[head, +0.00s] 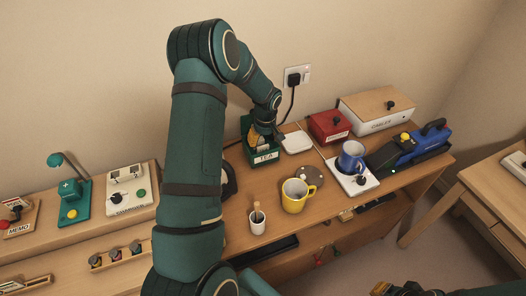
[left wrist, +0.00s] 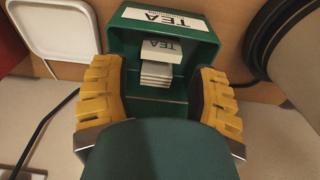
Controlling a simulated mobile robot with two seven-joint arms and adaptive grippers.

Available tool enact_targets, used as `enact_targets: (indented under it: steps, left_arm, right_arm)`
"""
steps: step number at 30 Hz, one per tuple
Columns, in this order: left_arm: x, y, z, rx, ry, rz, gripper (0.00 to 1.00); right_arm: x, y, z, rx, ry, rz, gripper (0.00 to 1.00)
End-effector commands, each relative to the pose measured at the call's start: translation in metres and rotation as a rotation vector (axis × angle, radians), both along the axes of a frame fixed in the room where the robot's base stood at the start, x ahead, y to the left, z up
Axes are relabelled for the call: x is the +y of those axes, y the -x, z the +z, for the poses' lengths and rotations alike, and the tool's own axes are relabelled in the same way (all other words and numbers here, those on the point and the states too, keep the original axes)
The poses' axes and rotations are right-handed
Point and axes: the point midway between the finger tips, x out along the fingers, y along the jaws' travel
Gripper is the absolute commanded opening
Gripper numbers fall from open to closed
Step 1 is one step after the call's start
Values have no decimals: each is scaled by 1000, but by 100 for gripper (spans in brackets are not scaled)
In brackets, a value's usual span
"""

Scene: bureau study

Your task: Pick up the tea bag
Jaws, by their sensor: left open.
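The green tea box (head: 264,155) with a white TEA label stands on the desk near the wall. In the left wrist view the box (left wrist: 191,33) holds a small stack of pale tea bags, the top tea bag (left wrist: 160,50) marked TEA. My left gripper (head: 257,139) is at the box's opening; in the left wrist view its yellow-padded fingers (left wrist: 160,100) are spread apart on either side of the stack, with nothing visible between the tips. The head view does not show the bags clearly. My right gripper (head: 382,288) shows only partly at the bottom edge.
A white pad (head: 296,142) lies right of the tea box, with a red box (head: 329,126) beyond it. A dark cord (head: 291,104) hangs from the wall socket.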

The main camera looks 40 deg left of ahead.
Motion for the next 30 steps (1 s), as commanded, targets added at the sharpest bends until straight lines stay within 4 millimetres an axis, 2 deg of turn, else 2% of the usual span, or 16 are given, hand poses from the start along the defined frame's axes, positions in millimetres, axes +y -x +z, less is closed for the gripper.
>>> enact_targets:
  steps: [9, 12, 18, 23, 30]
  left_arm:
    - [3, 1, -42, 2, 1, 0, 60]
    - [4, 0, -49, 1, 0, 1, 60]
    - [4, 0, -49, 0, 0, 0, 60]
    - [4, 0, -49, 0, 0, 0, 41]
    - [4, 0, -48, 0, 0, 0, 40]
  right_arm:
    - [0, 0, -2, 1, 0, 0, 0]
    - [0, 1, -2, 2, 0, 2, 0]
    - [0, 1, -2, 2, 0, 2, 0]
    - [0, 1, -2, 2, 0, 2, 0]
    - [0, 1, -2, 2, 0, 1, 0]
